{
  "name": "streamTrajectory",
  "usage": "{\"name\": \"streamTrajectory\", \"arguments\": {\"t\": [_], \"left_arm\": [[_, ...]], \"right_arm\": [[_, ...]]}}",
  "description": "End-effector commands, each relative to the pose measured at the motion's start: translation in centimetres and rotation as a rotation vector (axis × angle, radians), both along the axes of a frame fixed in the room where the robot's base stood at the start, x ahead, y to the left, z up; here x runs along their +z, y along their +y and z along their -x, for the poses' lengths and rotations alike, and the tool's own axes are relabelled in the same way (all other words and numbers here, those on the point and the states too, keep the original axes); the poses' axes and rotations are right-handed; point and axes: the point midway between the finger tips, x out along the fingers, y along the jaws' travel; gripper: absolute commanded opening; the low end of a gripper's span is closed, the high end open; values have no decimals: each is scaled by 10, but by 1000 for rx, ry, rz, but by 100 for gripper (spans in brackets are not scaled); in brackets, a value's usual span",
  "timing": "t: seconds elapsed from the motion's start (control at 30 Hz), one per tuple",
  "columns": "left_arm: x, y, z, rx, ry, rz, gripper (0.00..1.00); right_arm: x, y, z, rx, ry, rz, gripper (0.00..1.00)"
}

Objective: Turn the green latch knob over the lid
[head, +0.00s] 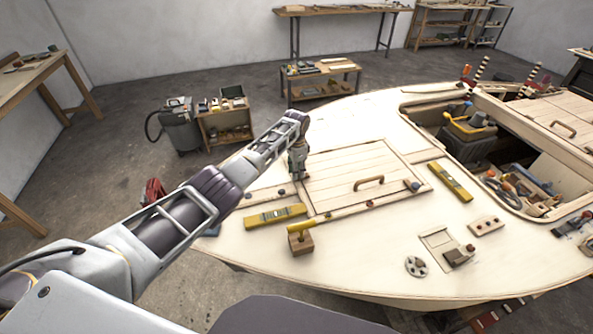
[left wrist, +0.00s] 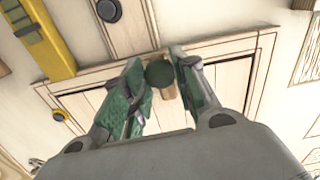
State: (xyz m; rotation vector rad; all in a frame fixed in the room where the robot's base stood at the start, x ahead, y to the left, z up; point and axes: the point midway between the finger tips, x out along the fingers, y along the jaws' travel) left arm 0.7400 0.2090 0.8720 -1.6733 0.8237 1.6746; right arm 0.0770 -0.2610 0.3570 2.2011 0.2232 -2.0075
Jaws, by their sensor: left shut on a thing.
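The green latch knob (left wrist: 158,72) is round and sits at the edge of the lid, between my left gripper's fingers in the left wrist view. A small wooden piece (left wrist: 170,91) shows just beside it. The plank lid (head: 345,165) lies closed in the deck, with a wooden handle (head: 369,183). My left gripper (head: 299,177) is down at the lid's left corner in the head view and hides the knob there. Its green-padded fingers (left wrist: 157,62) are shut on the knob. My right gripper is not in view.
A yellow level (head: 275,216) and a yellow-handled tool on a wood block (head: 301,243) are near the lid. Another level (head: 450,181) lies right of it. A blue knob (head: 415,186) sits by the lid's right corner. An open cockpit (head: 545,190) lies farther right.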

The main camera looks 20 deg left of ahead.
Motion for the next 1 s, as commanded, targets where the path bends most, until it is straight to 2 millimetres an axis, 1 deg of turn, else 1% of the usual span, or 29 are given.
{"name": "streamTrajectory", "arguments": {"t": [0.1, 0.3, 0.67, 0.7, 0.87, 1.0], "left_arm": [[0, -1, 0, -41, -1, 2, 4], [0, -1, 0, -75, -1, 2, 5], [1, 0, 0, -79, -1, 0, 4], [1, 0, 0, -79, -1, 0, 30], [0, 0, 0, -78, -1, 0, 50], [0, 0, 0, -78, -1, 1, 51]], "right_arm": [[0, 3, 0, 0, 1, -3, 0], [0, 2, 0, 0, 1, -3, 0], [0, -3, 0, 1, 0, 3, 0], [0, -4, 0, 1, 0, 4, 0], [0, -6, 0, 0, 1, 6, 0], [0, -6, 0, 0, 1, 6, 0]]}}
